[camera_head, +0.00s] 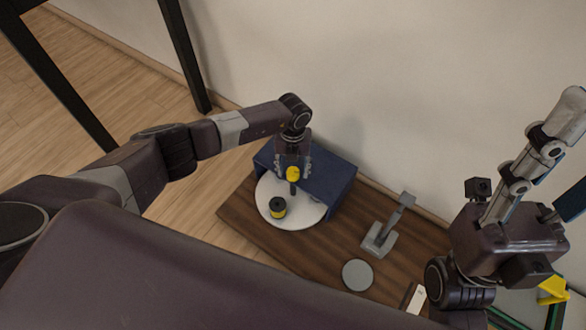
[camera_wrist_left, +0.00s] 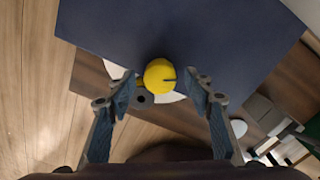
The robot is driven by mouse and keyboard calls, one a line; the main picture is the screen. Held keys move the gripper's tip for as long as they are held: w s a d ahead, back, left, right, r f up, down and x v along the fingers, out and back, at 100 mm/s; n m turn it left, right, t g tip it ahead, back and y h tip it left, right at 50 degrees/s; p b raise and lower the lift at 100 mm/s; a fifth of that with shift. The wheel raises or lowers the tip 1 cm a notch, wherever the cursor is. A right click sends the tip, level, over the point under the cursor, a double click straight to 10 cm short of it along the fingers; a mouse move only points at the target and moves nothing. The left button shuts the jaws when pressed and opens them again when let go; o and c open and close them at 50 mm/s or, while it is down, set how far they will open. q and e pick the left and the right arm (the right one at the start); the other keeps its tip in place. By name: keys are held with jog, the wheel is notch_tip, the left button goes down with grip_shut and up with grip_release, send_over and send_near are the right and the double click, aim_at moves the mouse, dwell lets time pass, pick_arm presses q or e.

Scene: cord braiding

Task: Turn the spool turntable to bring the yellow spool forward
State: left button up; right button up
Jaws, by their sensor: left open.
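The white round turntable (camera_head: 308,213) sits partly under a dark blue box-like cover (camera_head: 335,186). A round yellow knob (camera_head: 293,173) with a dark stem shows at the cover's front. My left gripper (camera_head: 293,168) is open above it, pointing down. In the left wrist view the yellow knob (camera_wrist_left: 160,76) lies between the open fingertips, with a gap on each side. Other spools under the cover are hidden.
A wooden board (camera_head: 330,245) carries the turntable. A grey stand (camera_head: 380,238) and a flat grey disc (camera_head: 358,275) are to its right. A small white item (camera_head: 416,299) lies near the board's right end. A yellow object (camera_head: 553,290) is at far right. The wall is close behind.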

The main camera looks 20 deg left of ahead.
pick_arm(q)
notch_tip(320, 180, up, 12)
dwell(0.4)
jog(key=shift+f, duration=0.1)
dwell(0.3)
